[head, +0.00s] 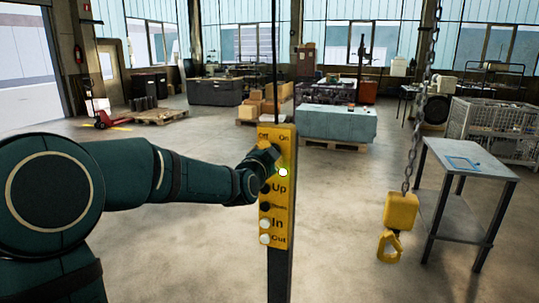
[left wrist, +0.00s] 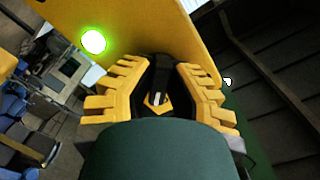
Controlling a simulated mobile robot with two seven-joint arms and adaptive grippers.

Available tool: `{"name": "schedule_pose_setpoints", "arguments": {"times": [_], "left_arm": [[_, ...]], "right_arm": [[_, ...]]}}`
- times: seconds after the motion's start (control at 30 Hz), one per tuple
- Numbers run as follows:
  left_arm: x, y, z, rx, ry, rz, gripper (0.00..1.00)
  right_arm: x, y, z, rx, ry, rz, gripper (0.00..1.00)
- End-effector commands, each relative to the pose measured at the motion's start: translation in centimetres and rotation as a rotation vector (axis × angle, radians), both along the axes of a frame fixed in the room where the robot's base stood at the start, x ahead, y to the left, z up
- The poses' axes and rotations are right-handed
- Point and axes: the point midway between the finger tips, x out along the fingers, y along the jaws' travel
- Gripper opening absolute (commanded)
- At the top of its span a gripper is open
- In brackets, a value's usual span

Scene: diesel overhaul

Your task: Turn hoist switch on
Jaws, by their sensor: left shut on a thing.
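The yellow hoist control panel (head: 286,146) stands on a dark post in the head view, with "Off" and "On" printed at its top and Up, In and Out labels below. My left gripper (head: 264,158) is at the panel's upper part and covers the switch there. In the left wrist view, the yellow fingers of my left gripper (left wrist: 158,100) are shut around the black hoist switch (left wrist: 158,68). A round light (left wrist: 93,41) on the panel glows green; it also shows in the head view (head: 283,172). My right gripper is out of view.
A yellow hoist hook (head: 390,245) hangs on a chain (head: 416,120) to the right of the panel. A grey metal table (head: 470,167) stands beyond it. The floor around the panel's post is clear.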

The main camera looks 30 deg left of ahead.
Motion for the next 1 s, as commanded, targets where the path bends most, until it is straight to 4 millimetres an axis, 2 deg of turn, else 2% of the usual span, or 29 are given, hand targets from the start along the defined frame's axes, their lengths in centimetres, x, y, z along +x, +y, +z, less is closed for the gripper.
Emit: {"name": "schedule_pose_setpoints", "arguments": {"times": [0.03,0.1,0.4,0.53,0.67,1.0], "left_arm": [[0.0,0.1,0.3,0.001,-0.008,0.004,0.24],[0.0,0.1,0.3,0.001,-0.007,0.003,0.46],[0.0,0.0,0.1,0.0,-0.003,0.001,0.46],[-0.7,-0.1,0.2,-0.001,-0.003,0.001,0.46],[-2.5,-0.5,0.2,-0.001,-0.004,0.001,0.46],[-9.0,-2.1,0.1,-0.001,-0.005,0.001,0.46]], "right_arm": [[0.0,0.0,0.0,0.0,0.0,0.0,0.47],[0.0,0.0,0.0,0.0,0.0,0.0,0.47],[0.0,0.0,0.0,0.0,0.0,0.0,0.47],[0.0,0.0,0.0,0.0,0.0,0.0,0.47],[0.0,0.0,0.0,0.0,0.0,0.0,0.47],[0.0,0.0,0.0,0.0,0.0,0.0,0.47]]}}
